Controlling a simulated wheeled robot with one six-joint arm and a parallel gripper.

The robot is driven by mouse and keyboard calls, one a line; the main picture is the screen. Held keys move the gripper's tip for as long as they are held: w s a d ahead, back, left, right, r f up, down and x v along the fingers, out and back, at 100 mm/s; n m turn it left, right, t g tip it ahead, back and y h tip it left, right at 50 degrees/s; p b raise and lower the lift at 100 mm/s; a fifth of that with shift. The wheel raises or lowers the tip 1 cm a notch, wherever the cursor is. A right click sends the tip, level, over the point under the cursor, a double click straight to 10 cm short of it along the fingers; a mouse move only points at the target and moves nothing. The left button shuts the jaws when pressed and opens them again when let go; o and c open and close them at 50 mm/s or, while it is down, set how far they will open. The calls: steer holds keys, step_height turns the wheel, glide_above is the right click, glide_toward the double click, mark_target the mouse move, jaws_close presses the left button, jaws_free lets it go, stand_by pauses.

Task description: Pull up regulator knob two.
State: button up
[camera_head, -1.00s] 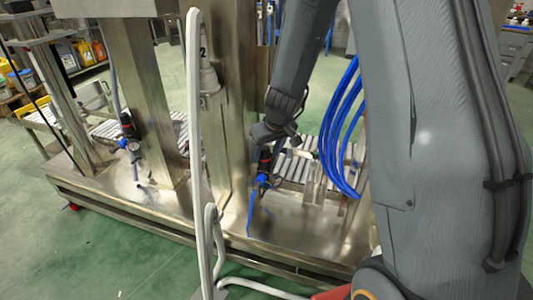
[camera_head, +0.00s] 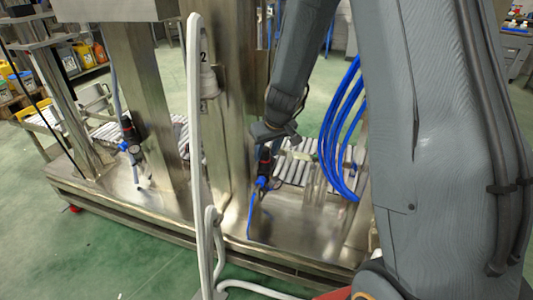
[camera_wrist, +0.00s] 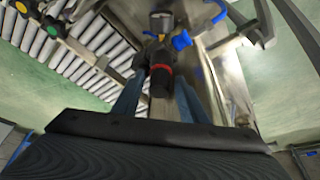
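The regulator with the black knob and red ring (camera_head: 264,156) stands on the right side of the steel post marked 2, with blue fittings below. In the wrist view its dark knob (camera_wrist: 160,82) points toward my gripper, with a round gauge (camera_wrist: 161,21) and blue fittings behind it. My gripper (camera_wrist: 160,92) has one blue-grey finger on each side of the knob. The fingers look open, with narrow gaps beside the knob; any contact is hard to make out. In the head view my gripper is just above the regulator, its fingers mostly hidden.
A second regulator (camera_head: 129,128) is on the left post. A white curved pole (camera_head: 194,120) rises in front of the post marked 2. Blue hoses (camera_head: 336,130) hang right of my gripper. Rollers (camera_head: 300,168) lie behind, above the steel base.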

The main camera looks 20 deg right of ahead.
steer(key=shift+o, duration=0.8)
steer(key=p+v, duration=0.2)
steer(key=v, duration=0.5)
steer(key=shift+r, duration=0.35)
steer(key=shift+s, duration=0.15)
